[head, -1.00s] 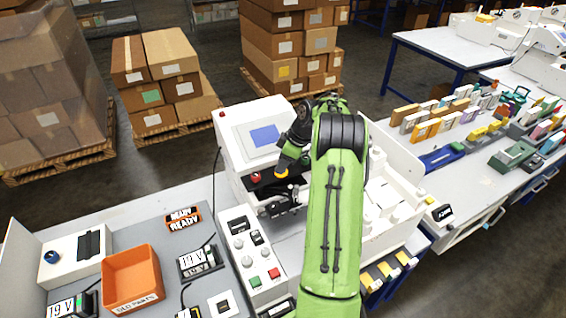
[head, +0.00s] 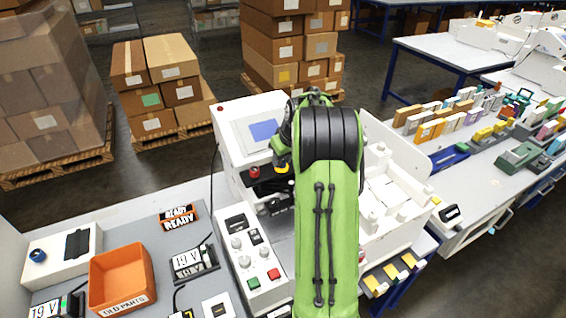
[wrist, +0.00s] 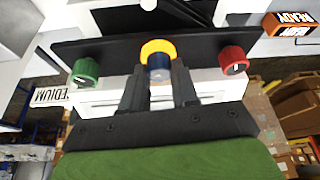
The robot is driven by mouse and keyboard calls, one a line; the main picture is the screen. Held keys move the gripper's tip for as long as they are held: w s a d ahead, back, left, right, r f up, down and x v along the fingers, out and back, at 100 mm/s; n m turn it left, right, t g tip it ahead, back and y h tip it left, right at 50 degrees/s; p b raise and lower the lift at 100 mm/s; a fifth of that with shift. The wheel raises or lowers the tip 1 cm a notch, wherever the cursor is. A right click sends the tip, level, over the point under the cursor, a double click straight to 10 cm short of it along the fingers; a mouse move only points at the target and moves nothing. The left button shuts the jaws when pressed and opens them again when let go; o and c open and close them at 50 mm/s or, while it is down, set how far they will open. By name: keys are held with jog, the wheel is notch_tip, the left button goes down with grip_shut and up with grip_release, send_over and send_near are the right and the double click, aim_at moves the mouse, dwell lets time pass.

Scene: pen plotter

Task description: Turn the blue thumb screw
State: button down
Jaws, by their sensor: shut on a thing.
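A blue thumb screw (wrist: 157,75) shows in the wrist view between the two dark fingers of my gripper (wrist: 157,84). The fingers are shut on its sides. A yellow-orange round cap (wrist: 158,48) sits right beyond the blue part, against a dark bar. A green knob (wrist: 86,70) is to the left and a red knob (wrist: 233,62) to the right on the same bar, both clear of the fingers. In the head view my arm hides the screw and the fingertips. The yellow cap (head: 281,168) and the red knob (head: 255,172) show beside my wrist, on the white machine (head: 228,128).
A control box (head: 239,236) with knobs and buttons stands left of my arm. An orange bin (head: 122,278) and a READY sign (head: 178,218) are further left. A white box with a blue knob (head: 38,256) is at far left. White trays are on the right.

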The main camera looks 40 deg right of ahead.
jog(key=m, duration=0.2)
jog(key=m+h, duration=0.1)
jog(key=shift+w+a+m+g+b, duration=0.1)
jog(key=shift+a+m+g+b, duration=0.05)
jog(key=shift+m+g+b, duration=0.2)
jog(key=m, duration=0.2)
jog(key=m+h, duration=0.1)
jog(key=shift+a+m+g+h, duration=0.1)
jog(key=shift+m+g+h, duration=0.2)
jog(key=shift+m+g, duration=0.05)
jog(key=m+g, duration=0.1)
jog(key=m, duration=0.2)
jog(key=shift+w+h, duration=0.1)
jog(key=shift+h, duration=0.2)
jog(key=shift+w+m+g+p, duration=0.1)
jog(key=shift+m+g+p, duration=0.65)
jog(key=shift+m, duration=1.15)
jog(key=c, duration=0.8)
grip_release()
jog(key=shift+c, duration=0.2)
